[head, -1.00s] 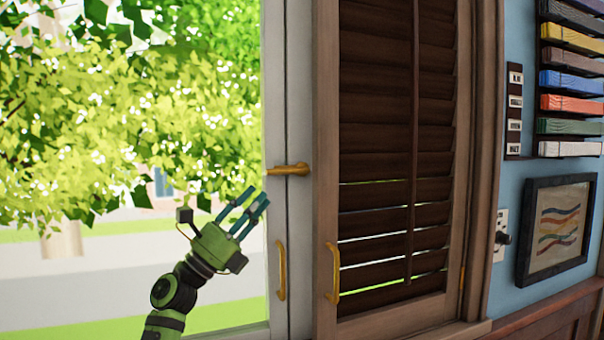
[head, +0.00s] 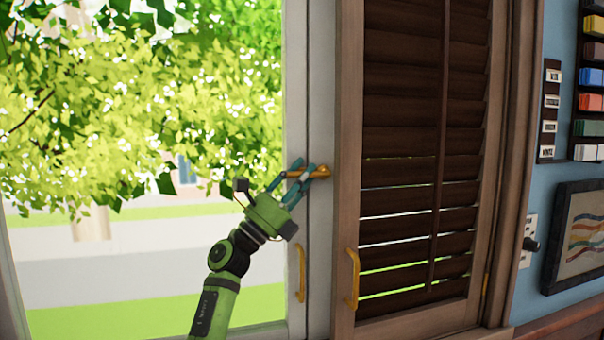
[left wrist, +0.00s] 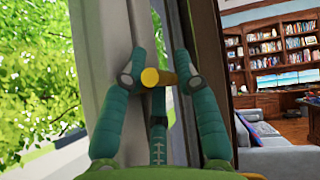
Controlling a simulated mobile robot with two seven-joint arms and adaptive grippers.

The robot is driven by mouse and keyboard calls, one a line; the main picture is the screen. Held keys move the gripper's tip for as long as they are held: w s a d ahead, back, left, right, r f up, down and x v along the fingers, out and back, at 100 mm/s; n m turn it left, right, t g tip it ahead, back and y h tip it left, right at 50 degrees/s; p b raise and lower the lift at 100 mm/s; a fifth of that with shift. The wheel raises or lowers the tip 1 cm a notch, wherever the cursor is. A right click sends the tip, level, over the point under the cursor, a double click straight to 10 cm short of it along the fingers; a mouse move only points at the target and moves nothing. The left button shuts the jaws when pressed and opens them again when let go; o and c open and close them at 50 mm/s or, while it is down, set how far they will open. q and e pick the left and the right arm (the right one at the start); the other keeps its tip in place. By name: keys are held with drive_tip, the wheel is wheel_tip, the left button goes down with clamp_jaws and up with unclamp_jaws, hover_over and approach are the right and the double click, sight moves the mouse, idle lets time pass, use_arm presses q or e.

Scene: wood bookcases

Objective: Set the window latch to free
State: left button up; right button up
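The window latch (head: 322,171) is a small brass handle on the pale window frame, lying about level with its free end toward the left. My left gripper (head: 306,172) is at it, its teal fingers bent around the handle. In the left wrist view the latch (left wrist: 159,77) is a yellow bar seen between the curled fingers (left wrist: 152,62), with the third finger below it. The fingers look closed on the latch and hide part of it in the head view. My right gripper is not in view.
Brass pulls sit lower on the window frame (head: 301,272) and on the brown louvred shutter (head: 352,278) just right of the latch. A framed picture (head: 585,235) hangs farther right. The left wrist view shows a grey sofa (left wrist: 262,145) and bookcases (left wrist: 275,45).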

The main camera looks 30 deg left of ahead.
sight(307, 160)
use_arm(q)
clamp_jaws()
drive_tip(key=shift+r+p, duration=0.15)
drive_tip(key=shift+p, duration=0.2)
drive_tip(key=r+g+p, duration=0.1)
drive_tip(key=g+p, duration=0.1)
drive_tip(key=p, duration=0.1)
drive_tip(key=r+m+g+y+p, duration=0.1)
drive_tip(key=p, duration=0.3)
drive_tip(key=g+y+p, duration=0.1)
drive_tip(key=g+p, duration=0.1)
drive_tip(key=p, duration=0.1)
drive_tip(key=shift+w+d+r+m+g, duration=0.2)
drive_tip(key=shift+d+r+m+g, duration=0.1)
drive_tip(key=shift+r, duration=0.1)
drive_tip(key=shift+w+g+y+p, duration=0.1)
drive_tip(key=shift+g+y+p, duration=0.25)
drive_tip(key=shift+p, duration=0.75)
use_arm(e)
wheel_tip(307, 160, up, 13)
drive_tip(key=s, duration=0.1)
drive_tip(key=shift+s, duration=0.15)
use_arm(q)
drive_tip(key=shift+d, duration=0.1)
